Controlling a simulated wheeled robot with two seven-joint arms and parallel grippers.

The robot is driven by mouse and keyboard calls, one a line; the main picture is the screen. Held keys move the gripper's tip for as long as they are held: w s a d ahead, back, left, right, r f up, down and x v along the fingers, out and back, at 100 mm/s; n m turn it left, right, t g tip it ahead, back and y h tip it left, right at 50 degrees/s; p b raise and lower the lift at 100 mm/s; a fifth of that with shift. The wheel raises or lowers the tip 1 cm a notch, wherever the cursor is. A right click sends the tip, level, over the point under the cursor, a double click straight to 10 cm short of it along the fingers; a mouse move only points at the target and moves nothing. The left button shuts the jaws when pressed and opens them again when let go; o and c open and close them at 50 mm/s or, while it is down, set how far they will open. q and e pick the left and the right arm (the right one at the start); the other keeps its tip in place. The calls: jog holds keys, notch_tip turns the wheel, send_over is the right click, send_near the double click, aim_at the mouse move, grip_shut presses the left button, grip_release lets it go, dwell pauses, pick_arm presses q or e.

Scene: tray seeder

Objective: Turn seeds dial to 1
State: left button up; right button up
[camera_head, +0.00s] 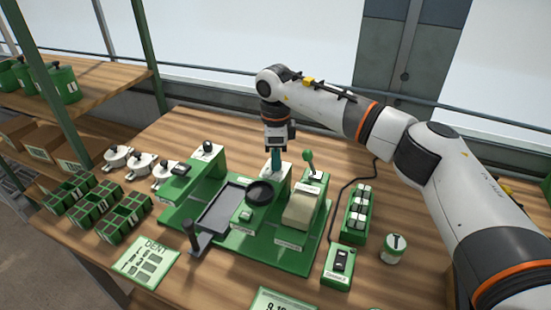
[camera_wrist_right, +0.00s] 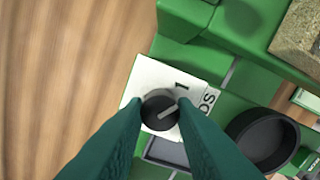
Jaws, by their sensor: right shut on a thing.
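The seeds dial (camera_wrist_right: 160,112) is a round black knob with a pale pointer line. It sits on a white plate (camera_wrist_right: 146,78) marked with a "1" and part of a word ending in "DS". The line slants toward the upper right in the right wrist view. My right gripper (camera_wrist_right: 160,104) points down with its teal fingers on both sides of the knob, shut on it. In the head view my right gripper (camera_head: 276,160) stands over the middle post of the green seeder (camera_head: 265,255) and hides the knob. My left gripper is not in view.
A second black dial (camera_head: 207,147) stands to the left, and a green-knobbed lever (camera_head: 308,156) close to the right. A black round cup (camera_head: 260,193) sits just in front. A green switch box (camera_head: 338,267) and a small can (camera_head: 394,248) stand at right.

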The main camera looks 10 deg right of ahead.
jog(key=shift+r+n, duration=0.15)
jog(key=shift+n, duration=0.35)
jog(key=o, duration=1)
notch_tip(320, 180, up, 12)
jog(key=b, duration=0.1)
jog(key=shift+b, duration=0.35)
